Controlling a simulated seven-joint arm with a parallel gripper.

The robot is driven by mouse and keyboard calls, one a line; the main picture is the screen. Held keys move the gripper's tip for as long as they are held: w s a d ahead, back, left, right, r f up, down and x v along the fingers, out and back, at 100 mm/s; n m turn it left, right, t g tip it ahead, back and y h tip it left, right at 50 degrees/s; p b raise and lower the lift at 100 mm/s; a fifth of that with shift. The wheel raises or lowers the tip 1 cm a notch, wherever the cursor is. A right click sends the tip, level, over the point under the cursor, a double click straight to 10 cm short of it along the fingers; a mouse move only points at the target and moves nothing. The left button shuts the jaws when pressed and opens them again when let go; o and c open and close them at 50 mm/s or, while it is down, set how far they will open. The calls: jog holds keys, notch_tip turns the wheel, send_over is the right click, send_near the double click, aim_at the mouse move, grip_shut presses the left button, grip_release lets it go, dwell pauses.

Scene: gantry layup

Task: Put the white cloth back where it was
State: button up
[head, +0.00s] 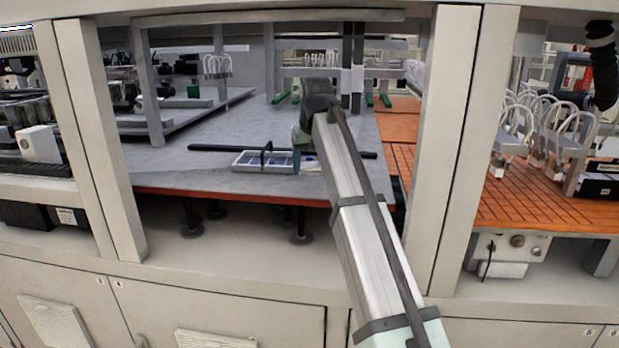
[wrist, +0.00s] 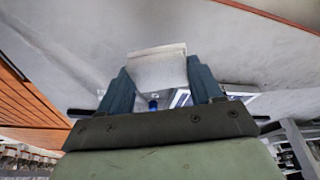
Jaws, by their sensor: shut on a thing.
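The white cloth (wrist: 158,70) is a small pale folded-looking piece between the two blue-grey fingers of my gripper (wrist: 160,78) in the wrist view. My gripper is shut on it. In the head view my gripper (head: 305,157) is over the grey table, at the right end of a shallow white tray (head: 265,170) with dark blue sections. My arm hides part of that spot, and I cannot clearly make out the cloth there. In the wrist view part of the tray (wrist: 180,98) shows behind the fingers. I cannot tell whether the cloth touches the table.
A long black bar (head: 220,149) lies on the grey table (head: 180,170) behind the tray. Pale upright posts (head: 95,130) frame the opening on both sides. Orange slatted surface (head: 520,200) lies at the right with looped white fixtures (head: 515,125). The grey table left of the tray is clear.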

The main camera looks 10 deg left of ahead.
aim_at(310, 188)
jog(key=shift+f, duration=2.05)
jog(key=shift+f, duration=0.2)
jog(key=o, duration=1)
jog(key=shift+r, duration=0.2)
jog(key=v, duration=1.2)
